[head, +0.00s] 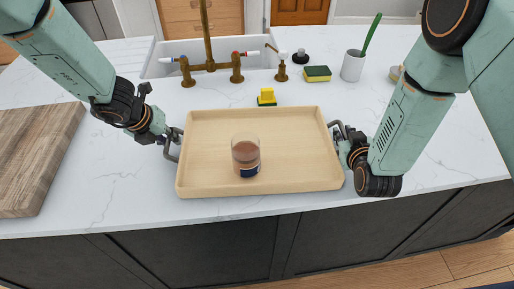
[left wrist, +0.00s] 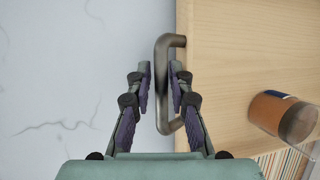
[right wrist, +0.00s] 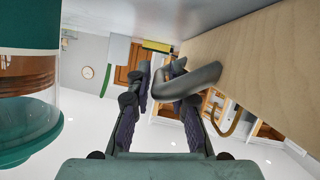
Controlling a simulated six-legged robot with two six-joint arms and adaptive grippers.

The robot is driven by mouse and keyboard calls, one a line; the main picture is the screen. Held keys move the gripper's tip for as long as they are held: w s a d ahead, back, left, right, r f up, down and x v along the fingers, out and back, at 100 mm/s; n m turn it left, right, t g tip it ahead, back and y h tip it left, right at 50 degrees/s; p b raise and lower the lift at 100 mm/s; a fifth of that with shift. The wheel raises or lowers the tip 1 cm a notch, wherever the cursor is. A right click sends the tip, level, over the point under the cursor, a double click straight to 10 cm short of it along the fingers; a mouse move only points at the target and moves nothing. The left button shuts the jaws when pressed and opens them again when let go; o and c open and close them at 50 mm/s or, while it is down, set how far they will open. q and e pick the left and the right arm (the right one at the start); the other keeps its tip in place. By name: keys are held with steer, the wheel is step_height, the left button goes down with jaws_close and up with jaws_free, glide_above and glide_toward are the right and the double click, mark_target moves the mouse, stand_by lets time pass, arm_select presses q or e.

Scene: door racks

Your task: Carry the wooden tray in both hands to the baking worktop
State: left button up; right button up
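The light wooden tray (head: 215,165) lies level at the white counter's front edge; I cannot tell whether it touches the counter. A glass with brown contents (head: 246,157) stands upright in it. My left gripper (left wrist: 161,75) is open, its fingers on either side of the tray's left metal handle (left wrist: 162,115), with narrow gaps. My right gripper (right wrist: 162,75) is at the tray's right handle (right wrist: 190,82). Its fingers are apart, and the handle partly hides one of them; contact is unclear. The baking worktop cannot be made out.
A wooden board (head: 35,150) lies on the left. Behind the tray are a sink (head: 215,55), a brass tap (head: 208,45), sponges (head: 317,73) and a cup with a green brush (head: 352,67). A green-ended glass jar (right wrist: 28,100) is close to my right wrist camera.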

arm_select(q)
steer(key=shift+w+d, duration=0.1)
jaws_close()
arm_select(e)
steer(key=shift+w+d+f, duration=0.1)
steer(key=shift+w, duration=0.05)
jaws_close()
arm_select(q)
steer(key=shift+r, duration=0.25)
arm_select(e)
steer(key=shift+r, duration=0.3)
